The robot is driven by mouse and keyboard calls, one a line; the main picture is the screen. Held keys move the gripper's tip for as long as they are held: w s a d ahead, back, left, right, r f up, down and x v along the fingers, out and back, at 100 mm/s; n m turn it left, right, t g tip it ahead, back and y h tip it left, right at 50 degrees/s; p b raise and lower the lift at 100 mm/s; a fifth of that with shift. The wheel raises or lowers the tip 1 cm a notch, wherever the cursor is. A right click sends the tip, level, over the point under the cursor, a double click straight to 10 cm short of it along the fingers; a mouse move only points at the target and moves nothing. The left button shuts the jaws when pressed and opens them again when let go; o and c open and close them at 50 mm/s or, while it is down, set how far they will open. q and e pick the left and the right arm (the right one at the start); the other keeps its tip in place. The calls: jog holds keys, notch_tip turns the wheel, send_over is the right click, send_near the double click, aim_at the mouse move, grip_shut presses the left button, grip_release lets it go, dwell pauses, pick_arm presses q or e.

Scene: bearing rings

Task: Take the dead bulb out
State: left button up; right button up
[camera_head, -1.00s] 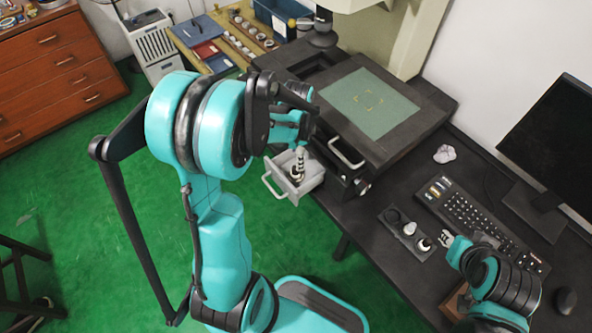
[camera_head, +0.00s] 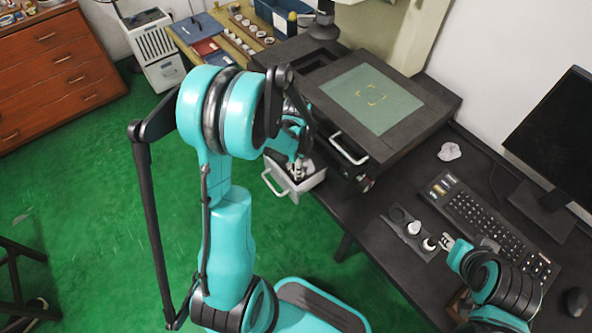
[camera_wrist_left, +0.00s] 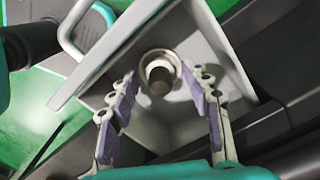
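A pale grey drawer (camera_head: 309,182) is pulled out from the front of the dark machine. In the left wrist view, a round metal socket (camera_wrist_left: 146,57) sits in the drawer floor, with the bulb (camera_wrist_left: 160,83) standing in it, its end dark brown. My left gripper (camera_head: 297,170) reaches down over the drawer from above. In the wrist view its two fingers (camera_wrist_left: 163,84) are spread, one on each side of the bulb, with gaps between. My right gripper (camera_head: 446,241) is beside a small dark holder (camera_head: 397,213) on the table; its fingers are too small to judge.
The holder carries a white bulb (camera_head: 414,227) and another bulb (camera_head: 429,243). A keyboard (camera_head: 485,220), a monitor (camera_head: 555,140) and a crumpled white piece (camera_head: 449,151) are on the table. The machine's flat top with a green plate (camera_head: 372,100) is close to my left arm.

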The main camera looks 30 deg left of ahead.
pick_arm(q)
grip_shut()
